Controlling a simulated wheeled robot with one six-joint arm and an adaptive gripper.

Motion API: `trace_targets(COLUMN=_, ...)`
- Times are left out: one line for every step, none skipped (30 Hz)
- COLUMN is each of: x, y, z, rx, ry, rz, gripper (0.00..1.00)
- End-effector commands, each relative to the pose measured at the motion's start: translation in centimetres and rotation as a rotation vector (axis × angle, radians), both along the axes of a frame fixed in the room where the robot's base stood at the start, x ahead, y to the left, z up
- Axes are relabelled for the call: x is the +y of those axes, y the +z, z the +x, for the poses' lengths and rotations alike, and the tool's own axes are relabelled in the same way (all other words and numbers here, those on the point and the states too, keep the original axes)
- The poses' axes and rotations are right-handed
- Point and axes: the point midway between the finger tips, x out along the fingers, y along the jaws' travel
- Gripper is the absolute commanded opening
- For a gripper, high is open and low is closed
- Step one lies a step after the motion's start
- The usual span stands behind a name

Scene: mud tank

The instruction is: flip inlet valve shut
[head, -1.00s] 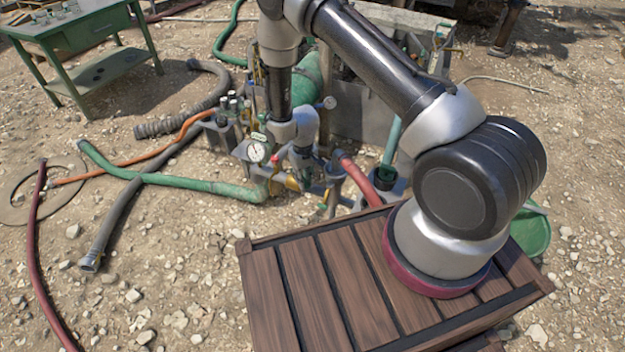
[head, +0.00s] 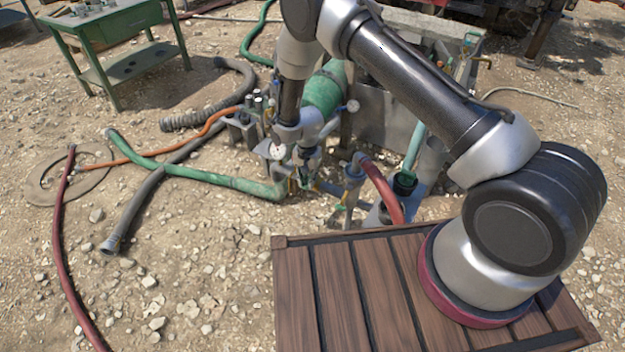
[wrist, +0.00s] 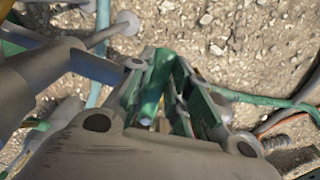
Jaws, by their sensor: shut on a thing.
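In the head view my gripper (head: 305,172) is low among the pipework, in front of the pump's green body (head: 322,92). In the wrist view my gripper (wrist: 165,115) is shut on a narrow green piece, which looks like the inlet valve handle (wrist: 153,86), between its fingers. The rest of the valve is hidden by the fingers and wrist. In the head view the handle is too small and covered to make out.
A pressure gauge (head: 276,151) stands just left of my gripper. A green hose (head: 215,182) and a red hose (head: 382,190) lead from the pipework. A green workbench (head: 115,45) stands at the back left.

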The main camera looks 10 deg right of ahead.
Motion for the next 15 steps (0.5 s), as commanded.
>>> trace_targets(x=0.19, y=0.01, z=0.09, rx=0.0, ry=-0.025, rz=0.0, gripper=0.0)
trace_targets(x=0.27, y=0.01, z=0.15, rx=0.0, ry=-0.041, rz=0.0, gripper=0.0)
trace_targets(x=0.38, y=0.0, z=0.22, rx=0.0, ry=-0.061, rz=0.0, gripper=0.0)
trace_targets(x=0.45, y=0.0, z=0.27, rx=0.0, ry=-0.074, rz=0.001, gripper=0.0)
trace_targets(x=0.51, y=0.0, z=0.33, rx=0.0, ry=-0.087, rz=0.001, gripper=0.0)
trace_targets(x=0.6, y=0.0, z=0.39, rx=0.0, ry=-0.101, rz=0.001, gripper=0.0)
trace_targets(x=0.65, y=0.0, z=0.44, rx=-0.001, ry=-0.112, rz=0.001, gripper=0.0)
trace_targets(x=0.7, y=0.01, z=0.48, rx=-0.001, ry=-0.121, rz=0.001, gripper=0.0)
trace_targets(x=0.74, y=0.0, z=0.51, rx=-0.001, ry=-0.13, rz=0.001, gripper=0.0)
trace_targets(x=0.77, y=0.0, z=0.53, rx=-0.001, ry=-0.137, rz=0.001, gripper=0.0)
trace_targets(x=0.79, y=0.0, z=0.55, rx=-0.001, ry=-0.143, rz=0.001, gripper=0.0)
trace_targets(x=0.82, y=0.01, z=0.57, rx=-0.001, ry=-0.149, rz=0.001, gripper=0.0)
trace_targets(x=0.83, y=0.0, z=0.58, rx=-0.001, ry=-0.153, rz=0.001, gripper=0.0)
trace_targets(x=0.85, y=0.0, z=0.59, rx=0.0, ry=-0.155, rz=0.0, gripper=0.0)
trace_targets(x=0.86, y=0.01, z=0.6, rx=0.0, ry=-0.158, rz=0.0, gripper=0.0)
